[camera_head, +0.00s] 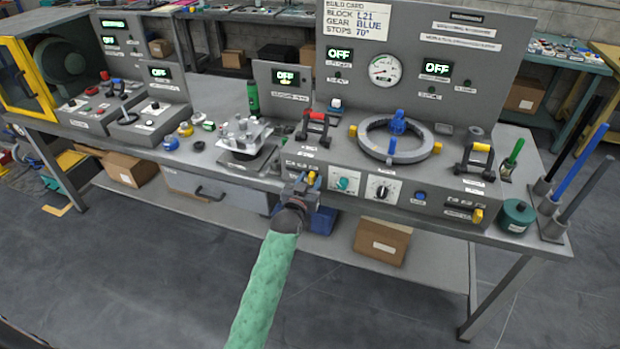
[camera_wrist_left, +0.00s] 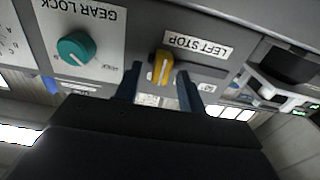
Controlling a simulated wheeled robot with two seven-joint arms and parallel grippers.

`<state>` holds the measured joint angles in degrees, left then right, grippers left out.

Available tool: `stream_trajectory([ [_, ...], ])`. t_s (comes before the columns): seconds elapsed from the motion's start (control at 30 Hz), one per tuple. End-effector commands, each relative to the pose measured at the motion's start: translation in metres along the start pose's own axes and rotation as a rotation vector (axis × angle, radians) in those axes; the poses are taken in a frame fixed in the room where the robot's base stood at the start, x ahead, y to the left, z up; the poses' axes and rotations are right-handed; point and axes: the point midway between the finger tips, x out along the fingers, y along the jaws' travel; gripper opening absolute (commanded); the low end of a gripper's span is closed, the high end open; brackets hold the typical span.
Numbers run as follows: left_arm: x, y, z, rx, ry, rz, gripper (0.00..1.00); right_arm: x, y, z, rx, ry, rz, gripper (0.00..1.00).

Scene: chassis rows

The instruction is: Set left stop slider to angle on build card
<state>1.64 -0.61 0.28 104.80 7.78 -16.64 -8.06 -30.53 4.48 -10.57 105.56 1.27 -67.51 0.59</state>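The left stop slider (camera_wrist_left: 161,66) is a yellow knob with a pale line, beside the "LEFT STOP" label (camera_wrist_left: 197,46) in the left wrist view. In the head view the yellow slider (camera_head: 311,179) shows small at the panel's front left, partly hidden by my gripper. My left gripper (camera_wrist_left: 158,88) is open, with its two fingers on either side of the knob and visible gaps. It also shows in the head view (camera_head: 300,187). The build card (camera_head: 358,22) reads block L21, gear blue, stops 70°. The slider's scale is not readable. My right gripper is out of view.
A teal gear lock knob (camera_wrist_left: 75,47) sits beside the slider; a black dial (camera_head: 381,190) is further right. A red-handled part (camera_head: 315,127) stands behind my gripper. Another yellow slider (camera_head: 478,215) is at the right.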

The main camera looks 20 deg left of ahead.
Motion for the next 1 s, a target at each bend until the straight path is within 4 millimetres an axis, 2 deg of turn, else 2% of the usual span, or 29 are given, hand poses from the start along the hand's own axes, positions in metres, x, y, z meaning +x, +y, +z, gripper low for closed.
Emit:
stream_trajectory([
  [0.4, 0.005, 0.0, 0.0, 0.0, 0.001, 0.0, 0.38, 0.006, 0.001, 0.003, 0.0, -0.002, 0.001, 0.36],
  [0.6, 0.005, 0.0, 0.0, 0.0, 0.001, 0.0, 0.0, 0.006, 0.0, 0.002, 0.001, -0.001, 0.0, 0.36],
  [0.83, 0.005, -0.001, 0.0, 0.001, 0.0, 0.0, 0.0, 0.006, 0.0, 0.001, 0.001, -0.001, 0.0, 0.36],
  [1.0, 0.005, -0.014, 0.0, 0.004, 0.0, 0.0, 0.0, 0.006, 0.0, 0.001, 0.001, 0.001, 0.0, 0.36],
])
